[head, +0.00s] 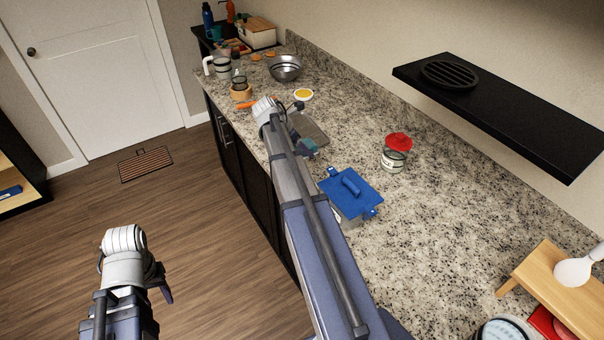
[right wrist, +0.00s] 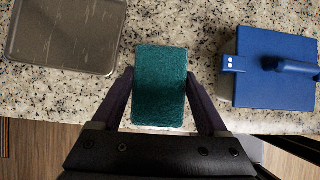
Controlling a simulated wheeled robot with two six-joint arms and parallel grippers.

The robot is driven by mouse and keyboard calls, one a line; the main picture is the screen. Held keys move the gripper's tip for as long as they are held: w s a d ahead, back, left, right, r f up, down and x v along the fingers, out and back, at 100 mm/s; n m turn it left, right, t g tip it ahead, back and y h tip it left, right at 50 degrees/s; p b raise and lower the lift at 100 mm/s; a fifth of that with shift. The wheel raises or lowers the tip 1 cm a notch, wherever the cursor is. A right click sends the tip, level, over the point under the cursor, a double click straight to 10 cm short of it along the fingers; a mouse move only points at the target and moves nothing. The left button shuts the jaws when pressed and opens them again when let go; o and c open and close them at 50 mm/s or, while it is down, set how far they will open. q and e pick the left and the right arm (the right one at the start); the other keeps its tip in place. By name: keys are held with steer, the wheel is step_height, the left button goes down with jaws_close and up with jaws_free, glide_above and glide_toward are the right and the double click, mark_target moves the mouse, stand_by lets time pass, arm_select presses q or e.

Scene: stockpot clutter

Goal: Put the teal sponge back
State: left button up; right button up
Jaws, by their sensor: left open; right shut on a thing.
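The teal sponge (right wrist: 159,86) is between the two fingers of my right gripper (right wrist: 160,100) in the right wrist view. My right gripper is shut on it, over the counter near its front edge. In the head view a small part of the sponge (head: 308,146) shows beside my right arm, which hides most of that gripper. My left gripper (head: 158,282) is open and empty, low over the floor at the left, away from the counter.
A grey flat tray (right wrist: 64,35) lies left of the sponge; a blue-lidded box (right wrist: 272,70) stands right. On the counter (head: 440,215) are a red-topped jar (head: 395,152), a metal bowl (head: 285,67) and a wooden stand (head: 553,285). A black shelf (head: 500,110) overhangs the right.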

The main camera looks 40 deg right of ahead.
steer(key=shift+f+b, duration=4.75)
steer(key=shift+f, duration=0.05)
steer(key=shift+f, duration=0.2)
steer(key=o, duration=1.1)
steer(key=p+v, duration=0.6)
steer(key=v, duration=0.2)
steer(key=shift+w, duration=0.1)
steer(key=shift+f, duration=0.1)
